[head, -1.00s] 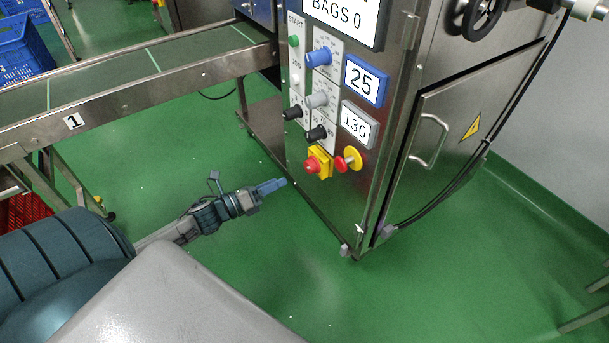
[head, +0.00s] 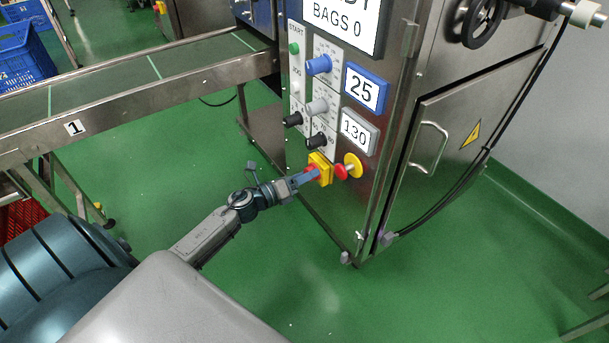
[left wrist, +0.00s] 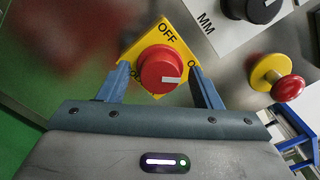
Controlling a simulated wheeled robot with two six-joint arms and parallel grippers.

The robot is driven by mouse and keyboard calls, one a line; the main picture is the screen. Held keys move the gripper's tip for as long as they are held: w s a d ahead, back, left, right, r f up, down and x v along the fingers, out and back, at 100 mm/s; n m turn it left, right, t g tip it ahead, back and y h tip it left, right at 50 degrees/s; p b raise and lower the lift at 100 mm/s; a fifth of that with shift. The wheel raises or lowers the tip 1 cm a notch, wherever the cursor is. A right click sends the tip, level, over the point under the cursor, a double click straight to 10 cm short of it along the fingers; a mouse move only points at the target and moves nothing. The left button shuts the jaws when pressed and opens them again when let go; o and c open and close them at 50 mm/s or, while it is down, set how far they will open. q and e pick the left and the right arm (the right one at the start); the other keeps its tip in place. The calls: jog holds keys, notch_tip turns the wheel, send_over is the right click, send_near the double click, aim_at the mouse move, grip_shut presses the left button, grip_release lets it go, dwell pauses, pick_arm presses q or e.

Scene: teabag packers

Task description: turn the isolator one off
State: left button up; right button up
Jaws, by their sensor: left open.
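The isolator is a red rotary knob (left wrist: 160,70) on a yellow plate (left wrist: 176,38), on the front of the steel cabinet (head: 345,215). The plate reads OFF at its upper corner; the lettering at its side corners is partly hidden. The knob's white mark points right in the left wrist view, toward the right corner label. My left gripper (left wrist: 159,68) is open, with one blue finger on each side of the knob; I cannot tell whether they touch it. In the head view, my left gripper (head: 306,178) covers much of the knob. My right gripper is not in view.
A red mushroom button on a yellow base (head: 352,165) sits close right of the isolator. Black knobs (head: 317,140) and the 130 display (head: 359,128) are just above. The conveyor (head: 130,108) runs at left. The floor below is clear.

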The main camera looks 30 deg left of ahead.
pick_arm(q)
jog(key=c, duration=1)
